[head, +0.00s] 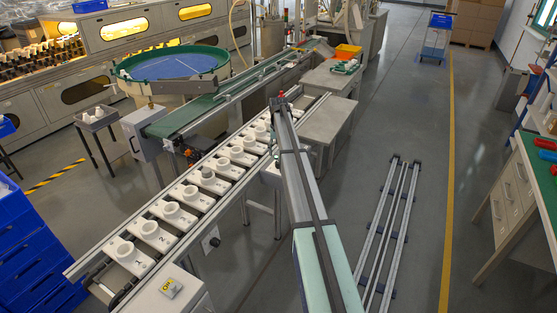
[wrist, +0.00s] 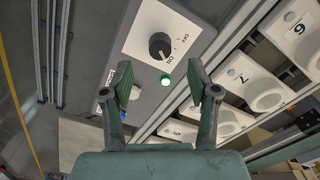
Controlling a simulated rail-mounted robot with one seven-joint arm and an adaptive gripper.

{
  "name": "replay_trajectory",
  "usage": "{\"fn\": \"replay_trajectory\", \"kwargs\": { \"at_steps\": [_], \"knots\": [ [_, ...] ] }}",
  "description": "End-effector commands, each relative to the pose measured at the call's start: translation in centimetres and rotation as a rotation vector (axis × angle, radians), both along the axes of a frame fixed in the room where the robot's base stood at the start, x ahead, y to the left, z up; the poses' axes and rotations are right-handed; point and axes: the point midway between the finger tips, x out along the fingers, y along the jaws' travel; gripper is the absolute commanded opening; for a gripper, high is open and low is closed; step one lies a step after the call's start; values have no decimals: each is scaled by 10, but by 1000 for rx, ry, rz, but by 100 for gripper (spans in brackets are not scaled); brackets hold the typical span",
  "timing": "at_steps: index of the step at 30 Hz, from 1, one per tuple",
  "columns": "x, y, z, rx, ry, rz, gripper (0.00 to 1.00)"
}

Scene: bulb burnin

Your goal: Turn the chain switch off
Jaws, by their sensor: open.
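In the wrist view a black rotary knob (wrist: 160,46) sits on a white plate (wrist: 139,38) marked OFF and ON. Its pale pointer mark seems to face the ON side.
White numbered carriers with round cups (head: 172,212) line the conveyor; some show right of the fingers in the wrist view (wrist: 266,92). Open floor (head: 415,120) lies to the right.

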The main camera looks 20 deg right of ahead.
Motion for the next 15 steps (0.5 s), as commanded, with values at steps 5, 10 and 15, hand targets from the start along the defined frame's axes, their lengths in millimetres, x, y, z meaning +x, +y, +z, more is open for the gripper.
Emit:
{"fn": "replay_trajectory", "kwargs": {
  "at_steps": [5, 10, 15],
  "knots": [
    [-1, 0, -31, 1, 2, 0, 60],
    [0, 0, -50, 0, 1, 0, 60],
    [0, 0, -59, 0, 0, 0, 60]
  ]
}}
